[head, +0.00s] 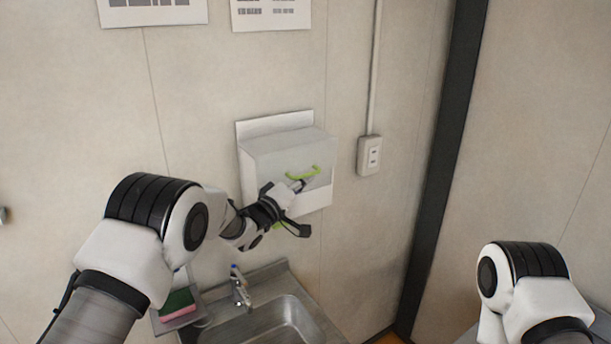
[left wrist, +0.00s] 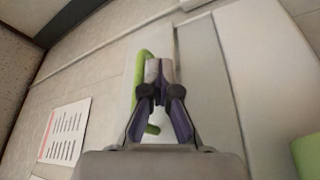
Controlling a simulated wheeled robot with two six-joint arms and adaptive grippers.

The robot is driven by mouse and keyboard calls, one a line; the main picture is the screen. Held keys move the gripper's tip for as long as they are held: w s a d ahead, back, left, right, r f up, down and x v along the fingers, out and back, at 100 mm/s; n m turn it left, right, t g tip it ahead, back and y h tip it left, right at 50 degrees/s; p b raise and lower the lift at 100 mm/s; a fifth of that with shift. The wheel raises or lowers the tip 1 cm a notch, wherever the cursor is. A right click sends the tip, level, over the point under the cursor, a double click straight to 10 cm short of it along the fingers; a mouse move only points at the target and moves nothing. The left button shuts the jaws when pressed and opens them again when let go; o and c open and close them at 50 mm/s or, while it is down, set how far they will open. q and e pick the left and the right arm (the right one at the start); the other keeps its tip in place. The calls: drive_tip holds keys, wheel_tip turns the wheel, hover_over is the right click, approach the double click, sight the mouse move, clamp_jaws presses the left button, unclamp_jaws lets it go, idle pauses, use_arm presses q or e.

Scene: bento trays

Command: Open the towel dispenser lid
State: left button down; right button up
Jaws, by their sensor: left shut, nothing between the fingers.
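The white towel dispenser (head: 262,160) hangs on the wall, with a green handle (head: 303,173) on its sloping front lid (head: 316,160). The lid looks closed. My left gripper (head: 298,186) is shut and empty, with its tips just below the handle. In the left wrist view, the gripper's tips (left wrist: 158,70) lie right beside the green handle (left wrist: 141,75), which is partly hidden behind the fingers. I cannot tell whether they touch it. My right arm shows at the lower right of the head view, but its gripper is out of view.
A metal sink (head: 285,318) with a faucet (head: 240,287) is below the dispenser. A sponge (head: 178,303) lies left of the faucet. A wall socket (head: 369,155) is to the right of the dispenser. Printed sheets (head: 270,14) hang above. The wall between is clear.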

use_arm(q)
drive_tip(key=c, duration=1.5)
unclamp_jaws()
wheel_tip(320, 180, up, 2)
drive_tip(key=shift+d+r+h, duration=0.1)
drive_tip(key=shift+h, duration=0.2)
drive_tip(key=shift+s+f, duration=0.1)
drive_tip(key=shift+f, duration=0.6)
drive_tip(key=shift+s+a+f, duration=0.25)
drive_tip(key=shift+s+a, duration=0.05)
drive_tip(key=shift+s, duration=0.2)
drive_tip(key=v, duration=0.8)
drive_tip(key=shift+s+d+r, duration=0.2)
drive_tip(key=shift+s, duration=0.15)
drive_tip(key=shift+w+f, duration=0.1)
